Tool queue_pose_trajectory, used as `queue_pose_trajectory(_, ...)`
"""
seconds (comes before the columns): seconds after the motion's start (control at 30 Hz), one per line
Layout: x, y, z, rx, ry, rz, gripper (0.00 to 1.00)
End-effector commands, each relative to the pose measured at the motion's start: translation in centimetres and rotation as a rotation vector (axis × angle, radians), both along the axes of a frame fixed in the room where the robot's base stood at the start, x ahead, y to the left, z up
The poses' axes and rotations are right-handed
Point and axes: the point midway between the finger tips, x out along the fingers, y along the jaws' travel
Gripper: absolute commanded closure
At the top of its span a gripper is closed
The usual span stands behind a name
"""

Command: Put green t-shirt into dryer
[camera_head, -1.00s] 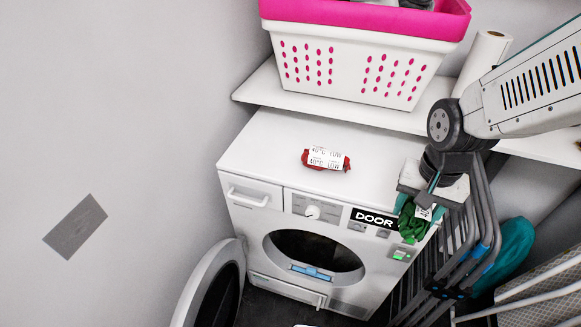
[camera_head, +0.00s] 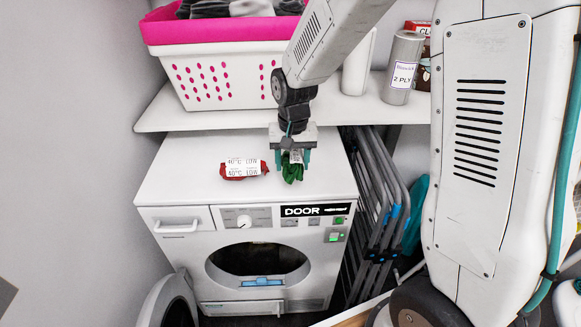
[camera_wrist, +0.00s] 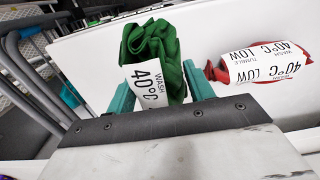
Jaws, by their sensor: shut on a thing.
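The green t-shirt (camera_head: 292,168) is a crumpled bundle with a white label. It also shows in the wrist view (camera_wrist: 152,45), between the teal fingers. My gripper (camera_head: 293,160) is shut on it, over the right part of the dryer's top; I cannot tell whether the shirt touches the surface. The white dryer (camera_head: 180,180) has its round opening (camera_head: 258,260) uncovered. Its door (camera_head: 165,305) stands swung open at the lower left, partly cut off by the frame edge.
A red bundle with a white label (camera_head: 243,169) lies on the dryer top, left of my gripper. A pink and white basket (camera_head: 225,80) stands on the shelf (camera_head: 165,115) behind. Grey folded racks (camera_head: 375,200) stand right of the dryer. A paper roll (camera_head: 403,65) is on the shelf.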

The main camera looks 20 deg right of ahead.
Motion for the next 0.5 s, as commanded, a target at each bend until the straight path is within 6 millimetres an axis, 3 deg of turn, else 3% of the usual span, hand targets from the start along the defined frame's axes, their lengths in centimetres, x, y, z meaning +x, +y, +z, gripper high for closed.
queue_pose_trajectory(0.1, 1.4, -0.2, -0.1, 0.000, 0.000, 0.001, 0.72)
queue_pose_trajectory(0.23, 1.7, -0.3, -0.5, 0.000, 0.001, 0.002, 0.72)
queue_pose_trajectory(0.5, 1.6, -0.2, -3.7, 0.000, 0.002, 0.002, 0.72)
